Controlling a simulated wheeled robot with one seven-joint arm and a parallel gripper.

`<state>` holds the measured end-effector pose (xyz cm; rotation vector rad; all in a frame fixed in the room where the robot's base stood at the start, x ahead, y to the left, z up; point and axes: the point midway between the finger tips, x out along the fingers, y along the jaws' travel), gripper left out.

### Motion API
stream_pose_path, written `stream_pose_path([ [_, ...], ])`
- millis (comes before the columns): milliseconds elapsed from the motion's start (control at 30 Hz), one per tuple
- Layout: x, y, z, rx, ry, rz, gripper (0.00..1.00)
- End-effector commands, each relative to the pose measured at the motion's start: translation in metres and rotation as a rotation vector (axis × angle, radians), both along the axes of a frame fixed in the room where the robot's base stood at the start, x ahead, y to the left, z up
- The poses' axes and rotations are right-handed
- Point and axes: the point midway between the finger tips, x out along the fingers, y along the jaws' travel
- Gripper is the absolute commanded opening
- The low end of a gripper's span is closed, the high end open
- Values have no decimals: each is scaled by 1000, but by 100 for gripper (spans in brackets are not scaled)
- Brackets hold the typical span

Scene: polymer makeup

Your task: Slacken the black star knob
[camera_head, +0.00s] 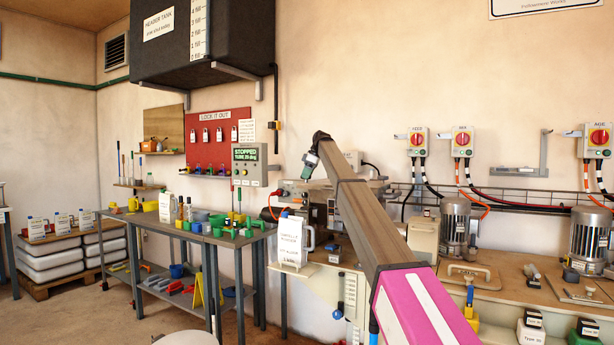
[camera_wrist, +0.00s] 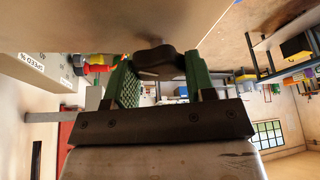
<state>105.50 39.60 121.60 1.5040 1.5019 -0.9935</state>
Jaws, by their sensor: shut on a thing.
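The black star knob (camera_wrist: 158,62) shows at the top middle of the wrist view, a dark lobed shape next to a pale flat surface. My gripper (camera_wrist: 160,76) has green fingers, one on each side of the knob, and is shut on it. The left finger's ridged inner face shows. In the head view my gripper (camera_head: 309,166) is small, at the far end of my arm, over the bench by the wall. I cannot make out the knob there, and its stem is hidden in both views.
A pale box marked "SPEED %" (camera_wrist: 35,68) and red and yellow parts (camera_wrist: 97,62) lie left of the fingers in the wrist view. In the head view, a white labelled jug (camera_head: 290,240) stands at the bench front, a grey motor (camera_head: 455,222) to the right, and a STOPPED display (camera_head: 247,155) to the left.

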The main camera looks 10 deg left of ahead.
Motion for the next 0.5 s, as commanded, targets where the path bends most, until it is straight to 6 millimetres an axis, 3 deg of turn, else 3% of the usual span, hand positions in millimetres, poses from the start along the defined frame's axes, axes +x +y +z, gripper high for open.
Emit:
stream_pose_path([
  [367,0,0,0,-1,0,4,27],
  [400,0,0,0,-1,0,4,53],
  [467,0,0,0,-1,1,4,73],
  [500,0,0,0,-1,1,4,75],
])
